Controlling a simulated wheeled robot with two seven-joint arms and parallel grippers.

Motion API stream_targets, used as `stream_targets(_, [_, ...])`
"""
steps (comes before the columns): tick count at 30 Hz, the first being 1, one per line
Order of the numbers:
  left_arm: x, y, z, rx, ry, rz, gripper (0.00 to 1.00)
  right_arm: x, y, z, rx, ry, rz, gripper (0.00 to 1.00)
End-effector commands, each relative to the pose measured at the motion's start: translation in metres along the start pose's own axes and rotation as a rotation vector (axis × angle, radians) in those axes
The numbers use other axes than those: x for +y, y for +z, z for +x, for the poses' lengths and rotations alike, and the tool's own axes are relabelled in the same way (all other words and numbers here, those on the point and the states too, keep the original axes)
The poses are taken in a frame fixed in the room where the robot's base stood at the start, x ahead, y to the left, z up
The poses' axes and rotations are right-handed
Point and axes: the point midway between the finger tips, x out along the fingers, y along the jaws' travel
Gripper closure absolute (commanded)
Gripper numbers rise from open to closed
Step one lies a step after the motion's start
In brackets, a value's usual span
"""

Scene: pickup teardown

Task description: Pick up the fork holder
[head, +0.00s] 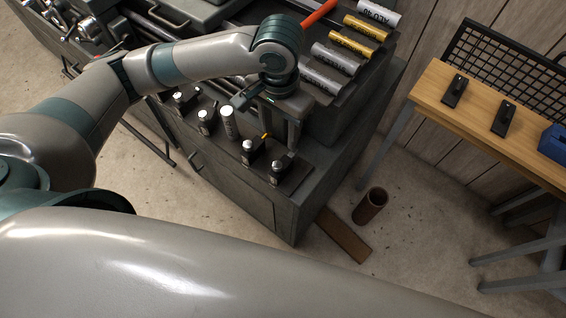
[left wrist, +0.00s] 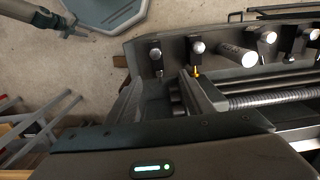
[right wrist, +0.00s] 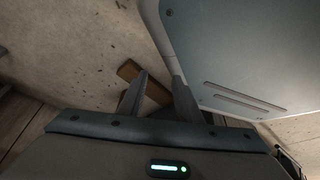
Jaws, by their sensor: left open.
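Several small black holders with silver knobs stand in a row on the dark cabinet's front ledge. I cannot tell which of them is the fork holder. The nearest one (head: 279,173) also shows in the left wrist view (left wrist: 156,54). A second one (head: 250,151) with an orange tip beside it shows there too (left wrist: 197,48). My left gripper (head: 285,140) points down just behind these two, open, with nothing seen between its fingers. My right gripper (right wrist: 158,75) shows only in its wrist view, open and empty above the floor.
A white-topped cylinder (head: 228,122) stands in the row. Labelled cylinders (head: 343,43) lie on the raised tray behind. A wooden table (head: 478,118) with black clamps stands right. A brown tube (head: 370,206) and a plank (head: 344,236) are on the floor.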

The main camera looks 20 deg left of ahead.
Motion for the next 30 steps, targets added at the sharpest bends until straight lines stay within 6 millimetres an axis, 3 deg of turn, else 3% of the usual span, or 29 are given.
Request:
stream_targets(14, [0.000,0.001,0.010,-0.002,0.000,-0.001,0.53,0.000,0.001,0.000,-0.002,0.000,0.000,0.69])
stream_targets(30, [0.001,0.001,0.098,-0.002,0.000,-0.001,0.53,0.001,0.015,-0.004,-0.035,0.001,0.000,0.69])
